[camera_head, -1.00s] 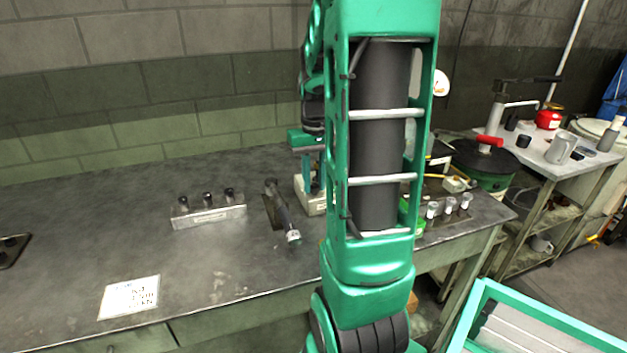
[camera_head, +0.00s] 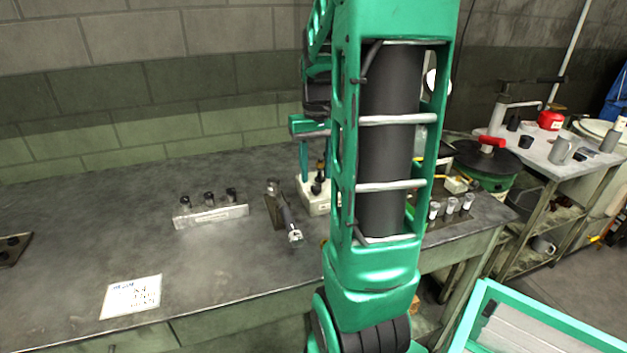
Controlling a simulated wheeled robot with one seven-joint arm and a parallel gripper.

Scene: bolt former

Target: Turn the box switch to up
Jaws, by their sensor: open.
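The box switch looks to be the small pale box (camera_head: 313,204) on the workbench, just left of my arm. A dark knob or lever with a yellowish part stands up from it. My arm hides its right side, and the switch's position is too small to tell. My green gripper (camera_head: 317,172) is above and around the upper part of this switch, its fingers pointing down. It is open. One finger shows clearly at the left; the other is partly hidden by my arm. I cannot tell whether the fingers touch the switch.
A metal block with several dark pegs (camera_head: 211,216) and a grey tool on a dark plate (camera_head: 284,213) stand left of the box. A paper sheet (camera_head: 131,297) lies at the front left of the workbench (camera_head: 70,230). Small cylinders (camera_head: 451,206) stand right of my arm.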

